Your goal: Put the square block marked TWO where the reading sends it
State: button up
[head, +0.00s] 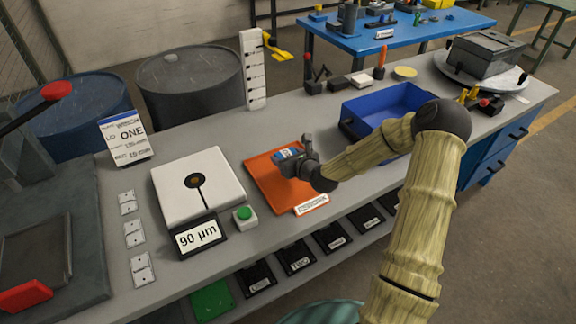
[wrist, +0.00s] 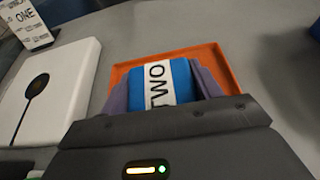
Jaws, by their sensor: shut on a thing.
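The blue square block with a white label reading TWO (wrist: 157,85) is between the fingers of my gripper (wrist: 163,85). In the head view the block (head: 287,154) shows at my gripper (head: 291,160), over the orange tray (head: 263,183) marked REWORK. I cannot tell whether the block touches the tray. The tray also shows behind the block in the wrist view (wrist: 220,58). The measuring plate (head: 172,185) is white with a dark round spot and holds nothing else. Its display (head: 198,236) reads 90 µm. A card (head: 126,138) stands at the back left, with ONE and smaller lines too small to read.
A blue bin (head: 365,104) stands right of the orange tray, partly behind my arm. A green button (head: 244,214) sits between plate and tray. A white upright scale (head: 253,70) stands at the back. Several small metal plates lie at the left, and labelled black bins sit below the front edge.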

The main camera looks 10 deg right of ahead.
jog(key=shift+f, duration=1.8)
jog(key=shift+f, duration=0.15)
jog(key=o, duration=1.4)
jog(key=shift+c, duration=0.2)
jog(key=shift+r, duration=0.2)
jog(key=v, duration=1.2)
jog(key=shift+s, duration=0.1)
